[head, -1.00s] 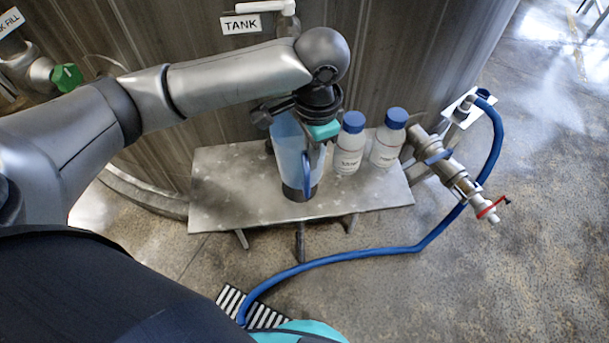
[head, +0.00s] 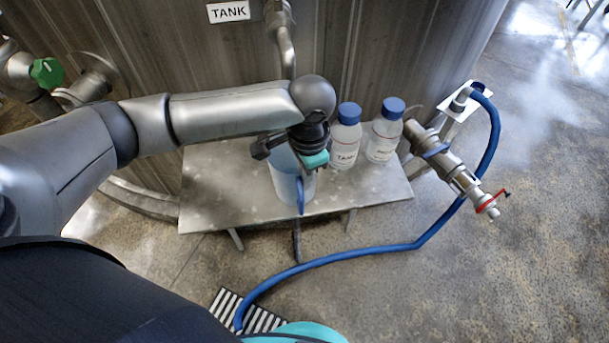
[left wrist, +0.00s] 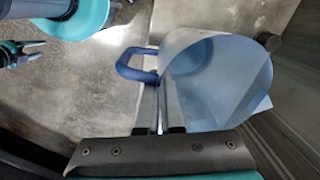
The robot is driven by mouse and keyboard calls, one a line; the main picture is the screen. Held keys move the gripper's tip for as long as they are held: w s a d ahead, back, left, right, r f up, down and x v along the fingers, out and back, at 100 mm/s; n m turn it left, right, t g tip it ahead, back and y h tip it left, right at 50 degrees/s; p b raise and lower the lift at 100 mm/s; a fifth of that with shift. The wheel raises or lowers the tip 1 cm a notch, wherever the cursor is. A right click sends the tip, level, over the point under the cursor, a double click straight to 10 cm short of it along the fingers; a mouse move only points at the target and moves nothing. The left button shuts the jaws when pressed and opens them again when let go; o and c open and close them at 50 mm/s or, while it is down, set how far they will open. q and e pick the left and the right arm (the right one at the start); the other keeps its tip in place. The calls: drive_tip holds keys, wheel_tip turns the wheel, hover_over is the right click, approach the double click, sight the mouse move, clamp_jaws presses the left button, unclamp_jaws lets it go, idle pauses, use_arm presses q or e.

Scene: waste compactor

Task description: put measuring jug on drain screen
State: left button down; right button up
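The measuring jug (head: 283,187) is pale blue and translucent with a blue handle (head: 300,195). It is in front of the two bottles, over the steel bench; whether its base touches the bench is hard to tell. My left gripper (head: 310,160) is at the jug's upper part. In the left wrist view, its fingers (left wrist: 161,108) are close together at the jug's handle side, beside the open mouth of the jug (left wrist: 215,80). The black-and-white striped floor grate (head: 262,319), which looks like a drain, is at the bottom, partly hidden by my body.
Two white bottles with blue caps (head: 345,140) (head: 384,133) stand on the steel bench (head: 225,195) right of the jug. A blue hose (head: 385,250) crosses the floor to the grate. A valve pipe (head: 450,165) sticks out right of the bench. The tank wall is behind.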

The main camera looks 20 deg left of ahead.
use_arm(q)
drive_tip(key=c, duration=1.1)
unclamp_jaws()
